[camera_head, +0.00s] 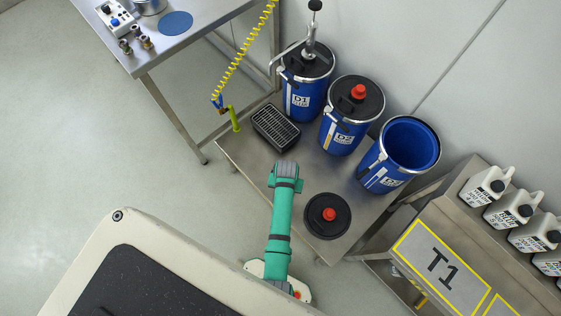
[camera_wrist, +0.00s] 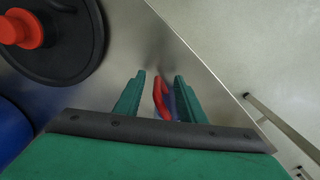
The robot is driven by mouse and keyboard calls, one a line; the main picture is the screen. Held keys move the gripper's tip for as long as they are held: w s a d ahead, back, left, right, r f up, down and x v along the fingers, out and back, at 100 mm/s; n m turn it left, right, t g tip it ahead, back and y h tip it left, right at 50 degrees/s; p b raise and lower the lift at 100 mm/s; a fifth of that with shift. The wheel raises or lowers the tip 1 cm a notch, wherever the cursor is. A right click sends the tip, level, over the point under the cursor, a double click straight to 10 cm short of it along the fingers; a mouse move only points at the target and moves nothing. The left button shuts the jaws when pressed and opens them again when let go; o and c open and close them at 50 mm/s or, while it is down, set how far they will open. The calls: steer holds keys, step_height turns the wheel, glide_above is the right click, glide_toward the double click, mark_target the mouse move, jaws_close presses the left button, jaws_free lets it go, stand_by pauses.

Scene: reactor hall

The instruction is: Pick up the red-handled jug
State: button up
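The red handle of the jug (camera_wrist: 160,98) shows in the wrist view between the two fingers of my gripper (camera_wrist: 160,100). A small bluish part shows just behind the handle; most of the jug is hidden by my gripper. The fingers stand apart on either side of the handle, with a narrow gap visible on each side. In the head view my gripper (camera_head: 286,172) is over the steel bench, seen from above, and the jug cannot be made out there.
A black lid with a red knob (camera_head: 340,225) lies on the steel bench (camera_head: 250,165). Blue drums (camera_head: 300,100) (camera_head: 343,138) (camera_head: 380,172) and a black grated tray (camera_head: 276,128) stand behind. White canisters (camera_head: 485,187) line the T1 station at right.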

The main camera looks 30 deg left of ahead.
steer(key=shift+f, duration=0.45)
jaws_close()
steer(key=shift+r, duration=0.25)
